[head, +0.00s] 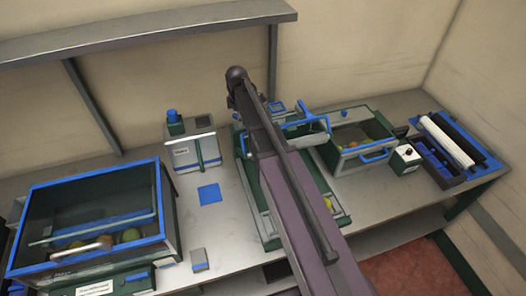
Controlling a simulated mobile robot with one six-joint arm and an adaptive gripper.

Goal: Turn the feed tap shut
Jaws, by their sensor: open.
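No part is plainly marked as the feed tap, and I cannot tell its setting. A small blue fitting (278,107) shows just right of my arm, near the top of the green-framed unit (270,243). My arm crosses the middle of the picture and covers much of the green-framed unit. My gripper does not show; the arm's far end hides what is behind it.
A glass-fronted bin (95,187) with fruit stands at left. A blue-handled crate (358,158) with fruit, a small switch box (405,158) and a blue tray (485,162) stand at right. A shelf (150,30) overhangs the back. Bare bench lies around the blue square (209,194).

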